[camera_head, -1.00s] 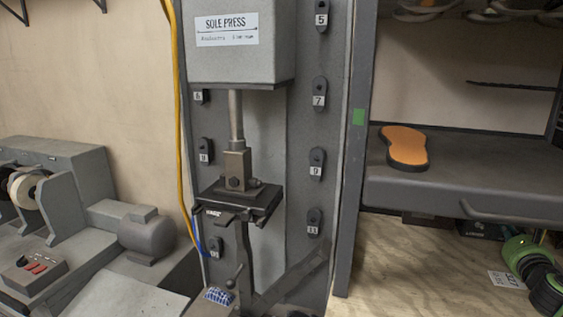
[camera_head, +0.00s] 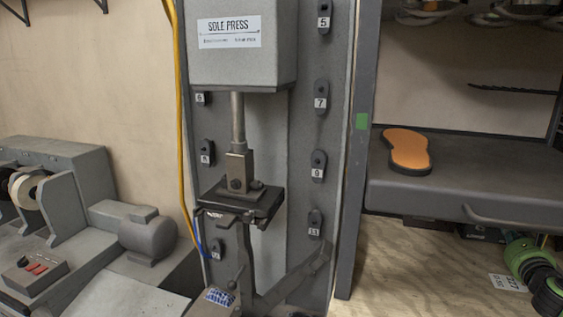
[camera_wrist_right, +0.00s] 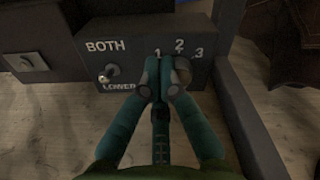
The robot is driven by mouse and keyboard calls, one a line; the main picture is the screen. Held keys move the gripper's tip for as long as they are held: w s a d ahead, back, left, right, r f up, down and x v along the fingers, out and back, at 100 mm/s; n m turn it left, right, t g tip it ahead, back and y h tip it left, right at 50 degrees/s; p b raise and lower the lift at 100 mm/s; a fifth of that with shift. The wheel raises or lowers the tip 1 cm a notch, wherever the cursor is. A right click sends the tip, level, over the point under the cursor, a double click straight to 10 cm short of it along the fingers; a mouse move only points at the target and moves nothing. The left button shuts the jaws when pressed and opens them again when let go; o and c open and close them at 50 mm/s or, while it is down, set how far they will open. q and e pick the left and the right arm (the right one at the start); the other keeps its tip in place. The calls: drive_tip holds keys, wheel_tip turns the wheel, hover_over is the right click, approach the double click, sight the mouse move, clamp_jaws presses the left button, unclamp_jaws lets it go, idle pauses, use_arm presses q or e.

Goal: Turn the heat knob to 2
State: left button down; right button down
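In the right wrist view, a dark control box (camera_wrist_right: 140,50) carries the white labels BOTH and LOWER at left and the numbers 1, 2 and 3 at right. My right gripper (camera_wrist_right: 165,68) has its teal fingers drawn close together at the box face, just below the 1 and 2. They close around the heat knob's place; the knob is mostly hidden between them, so its pointer cannot be read. A small metal toggle switch (camera_wrist_right: 109,72) sits left of the fingers. My left gripper is not in view.
The grey sole press (camera_head: 240,45) stands mid-picture in the head view. An orange sole (camera_head: 407,149) lies on a dark shelf (camera_head: 480,185) at right. A machine with a motor (camera_head: 148,236) is at left. A dark upright post (camera_wrist_right: 245,110) stands right of my gripper.

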drive_tip(key=shift+s+d+r+p, duration=0.2)
drive_tip(key=shift+d+r+p, duration=0.15)
drive_tip(key=shift+d, duration=0.2)
drive_tip(key=shift+f, duration=0.1)
drive_tip(key=shift+p, duration=0.5)
drive_tip(key=shift+s+a, duration=0.3)
drive_tip(key=shift+s, duration=0.3)
drive_tip(key=v, duration=0.4)
drive_tip(key=shift+s, duration=0.15)
drive_tip(key=shift+s+a+r, duration=0.2)
drive_tip(key=shift+r, duration=0.1)
drive_tip(key=shift+w, duration=0.1)
drive_tip(key=shift+f, duration=0.1)
